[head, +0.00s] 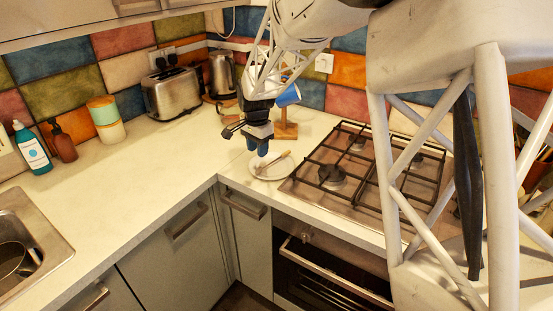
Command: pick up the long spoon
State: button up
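A long spoon (274,162) with a brownish handle lies across a small white plate (258,177) on the counter, left of the hob. The handle runs up to the right; its lower left end is hard to make out. My gripper (257,150) is black with blue fingertips and points down. In the picture it is just above and left of the spoon, and it looks apart from it. The blue fingertips appear close together, but I cannot tell whether they are open or shut. Nothing is visibly held.
A gas hob (340,178) with black grates lies right of the plate. A blue mug (288,95) hangs on a wooden stand (286,130) behind my gripper. A toaster (171,93) and kettle (221,75) stand at the back. The counter (165,160) to the left is clear.

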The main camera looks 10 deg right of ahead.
jog(key=shift+f, duration=1.3)
jog(key=shift+d+f, duration=0.15)
jog(key=shift+f, duration=2.45)
grip_shut()
